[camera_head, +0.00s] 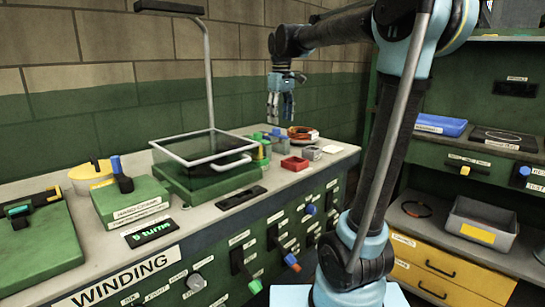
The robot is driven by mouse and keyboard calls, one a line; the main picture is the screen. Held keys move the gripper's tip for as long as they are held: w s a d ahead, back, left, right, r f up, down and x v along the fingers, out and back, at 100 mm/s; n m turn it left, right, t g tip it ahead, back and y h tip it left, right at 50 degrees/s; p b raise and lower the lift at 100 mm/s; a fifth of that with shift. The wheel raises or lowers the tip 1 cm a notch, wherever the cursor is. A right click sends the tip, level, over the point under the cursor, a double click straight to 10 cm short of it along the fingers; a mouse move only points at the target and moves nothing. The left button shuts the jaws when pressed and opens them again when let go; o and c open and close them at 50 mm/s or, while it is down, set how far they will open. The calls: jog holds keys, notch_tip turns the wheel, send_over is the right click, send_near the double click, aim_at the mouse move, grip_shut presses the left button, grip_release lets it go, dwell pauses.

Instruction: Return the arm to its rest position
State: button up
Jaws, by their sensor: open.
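My gripper (280,106) hangs with its fingers pointing down, above the back right part of the winding bench (100,236). It is open, and I see nothing between its fingers. My arm reaches up from the lower right and bends over to the left at the top. Below the gripper are small green and blue pieces, a red tray (295,163) and an orange coil (302,133). The gripper looks clear of them all.
A green winding machine (205,180) with a clear framed guard and a tall bent post stands left of the gripper. A green hand-crank box (130,203) is further left. Shelves with a blue tray (440,125) and a grey bin (482,222) stand on the right.

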jog(key=s+d+f+m, duration=0.2)
jog(key=s+d+f, duration=0.3)
jog(key=s+f, duration=0.4)
jog(key=s+d+f+m+t, duration=0.1)
jog(key=s+d+f+m, duration=0.2)
jog(key=s+d+f, duration=0.3)
jog(key=s+d+f+m, duration=0.3)
jog(key=s+d+f, duration=0.2)
jog(key=s+f, duration=0.8)
jog(key=shift+d+f+t, duration=0.2)
jog(key=shift+f+t, duration=0.1)
jog(key=shift+f, duration=0.4)
jog(key=shift+w+f, duration=0.2)
jog(key=shift+w, duration=0.3)
